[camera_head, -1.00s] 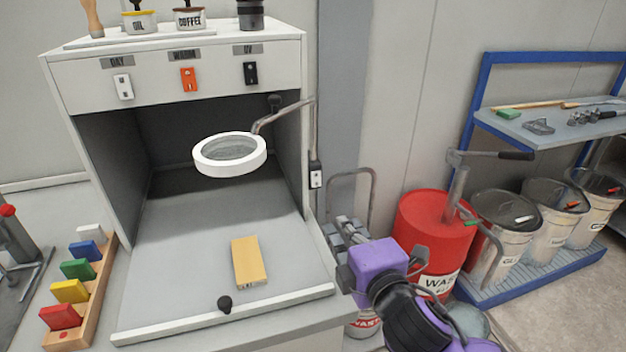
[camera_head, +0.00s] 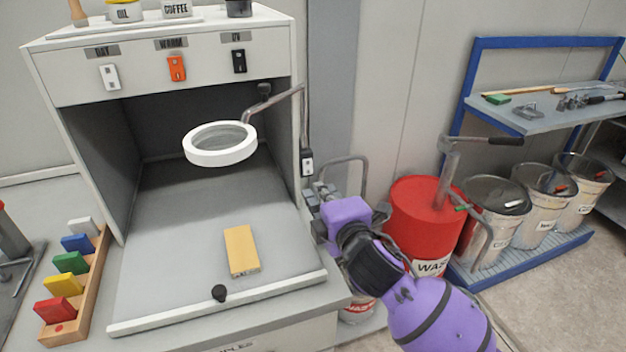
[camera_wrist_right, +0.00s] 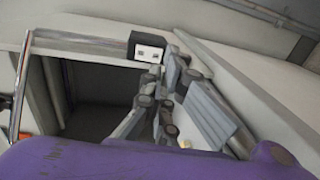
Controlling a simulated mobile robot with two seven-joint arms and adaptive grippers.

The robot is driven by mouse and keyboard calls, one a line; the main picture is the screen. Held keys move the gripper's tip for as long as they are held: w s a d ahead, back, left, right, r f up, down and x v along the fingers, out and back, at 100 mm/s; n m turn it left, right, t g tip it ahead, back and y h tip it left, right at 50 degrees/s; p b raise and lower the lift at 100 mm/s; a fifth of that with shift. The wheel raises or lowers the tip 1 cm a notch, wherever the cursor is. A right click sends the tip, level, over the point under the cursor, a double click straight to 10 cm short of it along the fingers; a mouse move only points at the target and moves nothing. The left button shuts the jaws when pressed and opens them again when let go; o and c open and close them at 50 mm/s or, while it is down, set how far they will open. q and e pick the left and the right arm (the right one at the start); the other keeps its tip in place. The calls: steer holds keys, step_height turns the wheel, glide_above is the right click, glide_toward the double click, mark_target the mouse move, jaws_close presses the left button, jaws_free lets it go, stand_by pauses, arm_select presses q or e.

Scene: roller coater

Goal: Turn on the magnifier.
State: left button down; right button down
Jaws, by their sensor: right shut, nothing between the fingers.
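The magnifier (camera_head: 194,155), a white ring lens on a bent metal arm, hangs in the mouth of the open grey booth. A small switch box (camera_head: 307,163) with a black body and a white face is on the booth's right edge, below the magnifier's arm. The switch box also shows in the right wrist view (camera_wrist_right: 149,49). My right gripper (camera_head: 318,192) is shut and empty just below the switch box. In the right wrist view its fingertips (camera_wrist_right: 160,72) are close to the box; I cannot tell whether they touch it. My left gripper is out of view.
Three switches, white (camera_head: 110,77), orange (camera_head: 176,68) and black (camera_head: 239,61), are on the booth's top panel. A yellow block (camera_head: 241,250) lies on the booth floor. A red drum (camera_head: 410,215) stands right of my right arm.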

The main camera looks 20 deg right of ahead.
mark_target(309, 174)
steer(key=w, duration=0.5)
steer(key=shift+a+f, duration=0.1)
steer(key=shift+f, duration=0.2)
steer(key=shift+w, duration=0.3)
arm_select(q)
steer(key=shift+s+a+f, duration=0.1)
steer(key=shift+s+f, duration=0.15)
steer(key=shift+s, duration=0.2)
